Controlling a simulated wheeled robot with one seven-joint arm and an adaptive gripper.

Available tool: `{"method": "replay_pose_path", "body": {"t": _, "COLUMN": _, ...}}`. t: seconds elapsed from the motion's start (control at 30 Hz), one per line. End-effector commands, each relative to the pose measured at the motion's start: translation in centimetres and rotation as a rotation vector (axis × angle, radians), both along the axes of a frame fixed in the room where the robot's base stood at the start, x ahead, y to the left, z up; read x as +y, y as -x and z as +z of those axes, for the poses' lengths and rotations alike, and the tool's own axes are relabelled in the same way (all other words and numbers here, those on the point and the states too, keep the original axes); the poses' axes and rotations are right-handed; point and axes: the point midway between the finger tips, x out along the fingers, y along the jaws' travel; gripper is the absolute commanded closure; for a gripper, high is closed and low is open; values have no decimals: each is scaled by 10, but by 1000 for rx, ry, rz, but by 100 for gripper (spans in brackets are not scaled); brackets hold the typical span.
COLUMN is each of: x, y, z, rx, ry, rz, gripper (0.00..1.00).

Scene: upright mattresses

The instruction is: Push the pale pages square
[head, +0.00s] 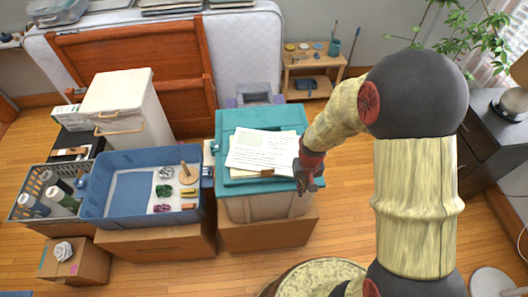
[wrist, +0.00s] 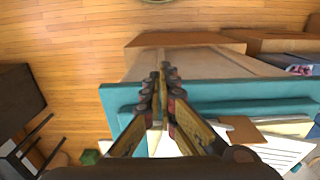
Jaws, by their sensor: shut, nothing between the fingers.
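The pale pages (head: 262,150) lie in an uneven, slightly fanned stack on the teal lid (head: 228,120) of a bin. A brown edge shows under their front side. In the wrist view the pages (wrist: 286,151) are at the lower right, beside a brown flat piece (wrist: 244,131). My gripper (head: 309,184) is at the right side of the lid, to the right of the pages. It is shut and empty. In the wrist view its fingertips (wrist: 164,76) lie over the teal rim (wrist: 225,92). I cannot tell whether they touch it. Part of the stack is hidden behind the fingers.
The bin stands on a cardboard box (head: 268,236). A blue tub (head: 97,188) with small items is to the left. Behind are an upright mattress (head: 240,45) and a small wooden shelf (head: 300,73). Wooden floor (head: 345,150) is clear right of the bin.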

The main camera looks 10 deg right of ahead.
Motion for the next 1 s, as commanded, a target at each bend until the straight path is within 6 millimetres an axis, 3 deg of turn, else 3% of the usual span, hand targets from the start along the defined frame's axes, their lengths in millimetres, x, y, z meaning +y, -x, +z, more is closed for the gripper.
{"method": "replay_pose_path", "body": {"t": 0.33, "x": 0, "y": 0, "z": -9, "rx": 0, "ry": 0, "rz": 0, "gripper": 100}}
{"method": "replay_pose_path", "body": {"t": 1.0, "x": 0, "y": 0, "z": -6, "rx": 0, "ry": 0, "rz": 0, "gripper": 100}}
